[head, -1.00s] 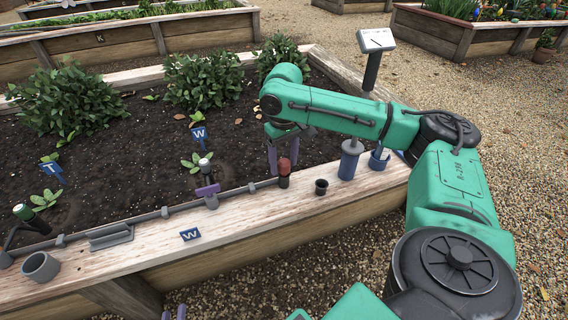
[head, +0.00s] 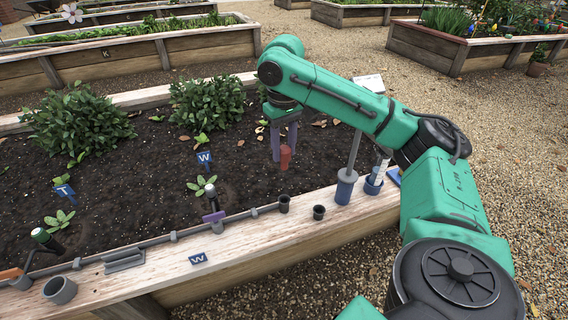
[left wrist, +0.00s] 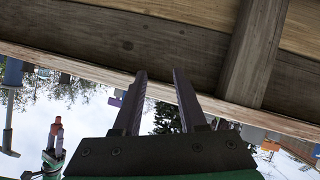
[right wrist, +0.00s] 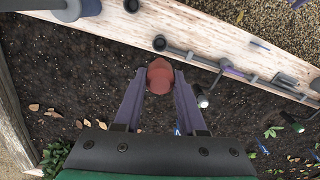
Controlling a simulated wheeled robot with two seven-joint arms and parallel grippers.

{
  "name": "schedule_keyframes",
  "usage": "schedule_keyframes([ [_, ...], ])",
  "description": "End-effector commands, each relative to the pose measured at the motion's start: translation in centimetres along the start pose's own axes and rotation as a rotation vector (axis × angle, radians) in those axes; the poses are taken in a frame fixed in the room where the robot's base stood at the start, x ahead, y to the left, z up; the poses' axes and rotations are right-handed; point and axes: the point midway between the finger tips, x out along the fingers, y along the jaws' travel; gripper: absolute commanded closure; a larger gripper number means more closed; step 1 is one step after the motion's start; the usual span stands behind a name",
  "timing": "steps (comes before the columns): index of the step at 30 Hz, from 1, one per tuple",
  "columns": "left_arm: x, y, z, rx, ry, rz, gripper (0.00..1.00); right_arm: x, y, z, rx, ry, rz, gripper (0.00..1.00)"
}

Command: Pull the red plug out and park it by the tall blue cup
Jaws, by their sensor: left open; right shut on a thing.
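The red plug (head: 285,160) is in the jaws of my right gripper (head: 284,150), held above the soil behind the bed's front board. In the right wrist view the red plug (right wrist: 160,75) sits between both fingertips. A dark open socket (head: 284,204) stands empty on the pipe below it. The tall blue cup (head: 345,190) stands on the board to the right, with a grey rod rising at its mouth. My left gripper (left wrist: 160,82) is open and empty beneath wooden planks in the left wrist view; the head view does not show it.
A small black cup (head: 319,212) stands between the socket and the tall cup. A shorter blue cup (head: 374,185) stands right of the tall one. Bare board lies around the small cup.

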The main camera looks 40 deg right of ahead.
Motion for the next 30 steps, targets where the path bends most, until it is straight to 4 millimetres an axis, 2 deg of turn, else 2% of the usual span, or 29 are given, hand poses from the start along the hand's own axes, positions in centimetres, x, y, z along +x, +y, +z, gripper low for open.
schedule_keyframes([
  [1,-0.6,-0.2,-1.4,0.016,-0.051,-0.016,0.59,-2.1,-0.1,-0.1,-0.002,0.001,-0.001,1.0],
  [3,-1.1,-1.1,-1.7,0.035,-0.139,-0.042,0.59,-3.5,-0.1,0.0,-0.001,0.001,-0.001,1.0],
  [6,-1.9,-2.1,-2.0,0.052,-0.237,-0.075,0.59,-4.6,0.0,0.0,-0.001,-0.001,0.001,1.0],
  [13,-3.2,-3.0,-2.5,0.063,-0.339,-0.111,0.59,-5.9,0.0,0.0,-0.001,-0.001,0.001,1.0],
  [30,-4.8,-1.8,-5.4,0.064,-0.342,-0.112,0.59,-8.2,0.0,0.0,0.0,-0.001,0.001,1.0],
])
